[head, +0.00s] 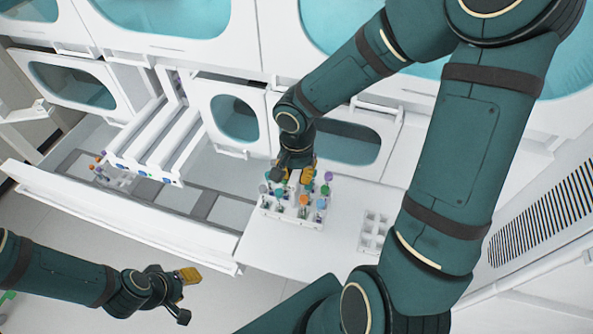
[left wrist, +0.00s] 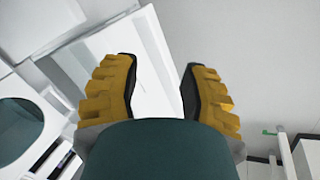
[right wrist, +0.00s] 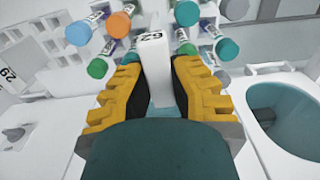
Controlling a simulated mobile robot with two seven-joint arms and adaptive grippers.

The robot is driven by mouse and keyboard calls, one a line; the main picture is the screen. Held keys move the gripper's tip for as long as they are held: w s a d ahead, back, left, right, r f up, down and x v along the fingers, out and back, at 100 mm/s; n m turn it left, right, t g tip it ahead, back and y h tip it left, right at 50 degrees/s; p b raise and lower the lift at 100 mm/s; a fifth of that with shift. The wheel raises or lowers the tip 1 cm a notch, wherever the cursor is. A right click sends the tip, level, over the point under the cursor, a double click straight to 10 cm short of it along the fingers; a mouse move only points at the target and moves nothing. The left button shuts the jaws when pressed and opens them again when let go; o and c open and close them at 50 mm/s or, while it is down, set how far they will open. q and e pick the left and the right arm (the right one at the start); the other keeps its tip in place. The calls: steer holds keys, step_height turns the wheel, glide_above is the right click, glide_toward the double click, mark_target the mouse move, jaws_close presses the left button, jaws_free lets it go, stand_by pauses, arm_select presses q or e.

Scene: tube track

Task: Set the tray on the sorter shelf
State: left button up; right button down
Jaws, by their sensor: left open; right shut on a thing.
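The tray (head: 290,213) is a white rack holding several tubes with coloured caps, some blue, green, orange and purple. It is upright at the left end of a white surface (head: 318,252); I cannot tell whether it touches that surface. My right gripper (head: 300,175) is over the tray's back side. In the right wrist view that gripper (right wrist: 160,90) is shut on the tray's white labelled upright tab (right wrist: 156,62), with caps beyond it. My left gripper (head: 186,292) is open and empty, low at the left, well away from the tray; its fingers (left wrist: 160,90) show apart in the left wrist view.
White sorter lanes (head: 150,140) stand at the left behind a long front wall (head: 120,220), with several tubes (head: 98,168) at their left end. An empty white rack (head: 374,232) lies right of the tray. White cabinets with teal windows (head: 235,118) close off the back.

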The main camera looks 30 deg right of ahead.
steer(key=shift+f+b, duration=1.55)
steer(key=shift+f, duration=0.85)
steer(key=shift+b, duration=0.4)
steer(key=shift+f+b, duration=0.55)
steer(key=shift+b, duration=0.25)
steer(key=shift+f+b, duration=0.2)
steer(key=shift+b, duration=0.15)
steer(key=c, duration=1)
jaws_free()
